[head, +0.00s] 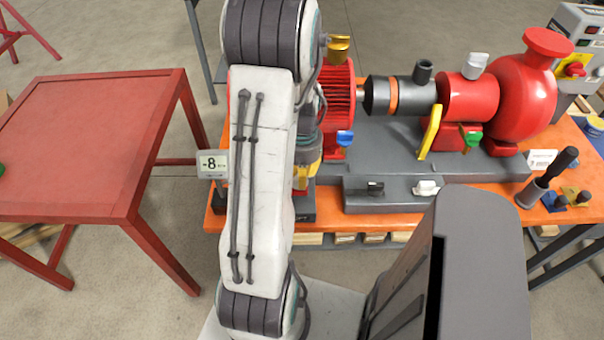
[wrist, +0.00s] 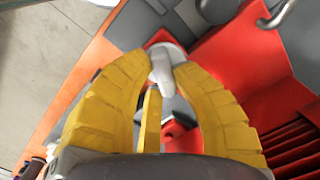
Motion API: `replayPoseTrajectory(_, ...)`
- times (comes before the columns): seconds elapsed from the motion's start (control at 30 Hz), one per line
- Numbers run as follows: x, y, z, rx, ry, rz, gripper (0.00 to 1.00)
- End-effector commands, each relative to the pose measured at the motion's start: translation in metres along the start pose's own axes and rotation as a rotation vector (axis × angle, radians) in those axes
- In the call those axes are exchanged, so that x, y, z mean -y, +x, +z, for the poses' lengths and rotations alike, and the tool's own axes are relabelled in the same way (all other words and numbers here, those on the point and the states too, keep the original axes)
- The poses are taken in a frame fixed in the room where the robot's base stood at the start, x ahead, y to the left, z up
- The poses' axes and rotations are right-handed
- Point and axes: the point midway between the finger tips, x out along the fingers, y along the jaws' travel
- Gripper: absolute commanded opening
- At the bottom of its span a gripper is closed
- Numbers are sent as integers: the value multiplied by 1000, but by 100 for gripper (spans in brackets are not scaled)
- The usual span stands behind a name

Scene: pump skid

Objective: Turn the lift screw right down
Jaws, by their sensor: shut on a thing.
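A light grey winged screw head (wrist: 162,66) shows between the fingertips of my gripper (wrist: 161,60) in the wrist view; it appears to be the lift screw. The yellow fingers are closed on its sides. In the head view my gripper (head: 304,174) is mostly hidden behind my arm, low at the left end of the red motor (head: 337,95). The screw is hidden there. A small display (head: 213,164) left of my arm reads about -8; its unit is too small to read surely.
Blue (head: 345,139), gold (head: 339,47) and green (head: 472,136) winged screws stand around the motor and red pump (head: 524,90). A yellow lever (head: 430,132) rises between them. Black and white small knobs sit on the front grey block. A red table (head: 80,140) stands left.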

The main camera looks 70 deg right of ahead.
Motion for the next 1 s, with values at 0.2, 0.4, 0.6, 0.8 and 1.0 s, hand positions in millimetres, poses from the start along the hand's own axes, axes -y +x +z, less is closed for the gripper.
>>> replayPoseTrajectory(0.2,0,2,0,1,-53,0,0)
replayPoseTrajectory(0.4,1,2,-1,-1,-185,0,0)
replayPoseTrajectory(0.6,2,3,-2,0,-370,0,0)
replayPoseTrajectory(0.8,3,3,-2,0,-560,0,0)
replayPoseTrajectory(1.0,4,3,-2,1,-750,0,0)
